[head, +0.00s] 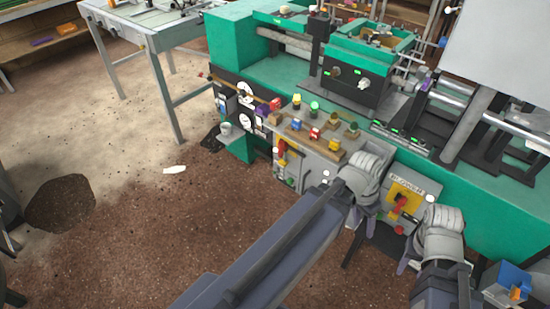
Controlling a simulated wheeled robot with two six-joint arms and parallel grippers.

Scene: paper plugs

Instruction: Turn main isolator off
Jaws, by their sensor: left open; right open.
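A grey box (421,192) on the front of the green machine has a label that seems to read "BLOWER". A red rotary handle on a yellow plate (402,203) sits on it. A second grey panel (319,155) further left carries a red and yellow switch (280,148). I cannot tell for sure which switch is the main isolator. My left gripper (362,221) is open, just left of the blower box and apart from its handle. My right gripper (432,257) is open and empty, low and right of that box. Their fingertips are partly hidden.
A small shelf with a white cup (226,129) sticks out at the machine's left. A blue and orange item (515,280) lies at lower right. The floor at left is mostly clear, with a dark patch (60,203).

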